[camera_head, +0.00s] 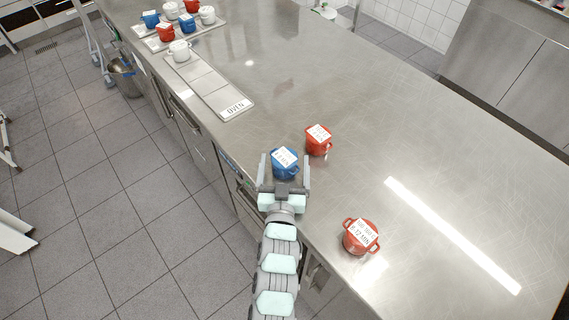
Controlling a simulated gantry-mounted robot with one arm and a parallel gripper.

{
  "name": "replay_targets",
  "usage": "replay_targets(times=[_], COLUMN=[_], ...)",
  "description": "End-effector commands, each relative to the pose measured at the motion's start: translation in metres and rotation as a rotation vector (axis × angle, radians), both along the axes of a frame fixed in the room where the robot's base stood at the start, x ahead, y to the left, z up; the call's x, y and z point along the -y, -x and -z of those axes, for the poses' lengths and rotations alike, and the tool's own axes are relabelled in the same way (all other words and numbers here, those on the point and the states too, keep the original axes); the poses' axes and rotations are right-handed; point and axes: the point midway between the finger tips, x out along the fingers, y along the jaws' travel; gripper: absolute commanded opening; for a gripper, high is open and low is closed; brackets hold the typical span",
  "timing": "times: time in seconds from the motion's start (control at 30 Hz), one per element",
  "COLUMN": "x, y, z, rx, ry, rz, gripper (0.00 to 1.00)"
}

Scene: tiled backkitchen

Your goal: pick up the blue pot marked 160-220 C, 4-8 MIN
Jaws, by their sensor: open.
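A blue pot (285,172) with a white label on its lid stands on the steel counter near its front edge. The label's print is only partly readable, ending in "MIN". My gripper (284,168) is open, with one finger on the left side and one on the right side of this blue pot. I cannot tell whether the fingers touch it. A second blue pot (151,22) stands on a tray at the far left.
A red pot (318,147) stands close to the right of my gripper. Another red pot (354,246) stands at the lower right. A tray marked "OVEN" (222,95) holds a white pot (180,54) at its far end. Further trays behind hold several pots. The counter's right side is clear.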

Motion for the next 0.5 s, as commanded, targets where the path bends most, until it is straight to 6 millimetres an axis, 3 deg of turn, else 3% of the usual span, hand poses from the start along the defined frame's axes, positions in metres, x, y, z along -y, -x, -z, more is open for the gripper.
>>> replay_targets(times=[0.13,0.33,0.5], x=[0.0007,0.0006,0.0005], y=[-0.0149,-0.0158,-0.0157], z=[0.0028,0.0024,0.0022], rx=[-0.004,-0.005,-0.005], ry=[-0.001,-0.001,-0.001], rz=[0.000,-0.001,-0.001], gripper=[0.90,0.90,0.78])
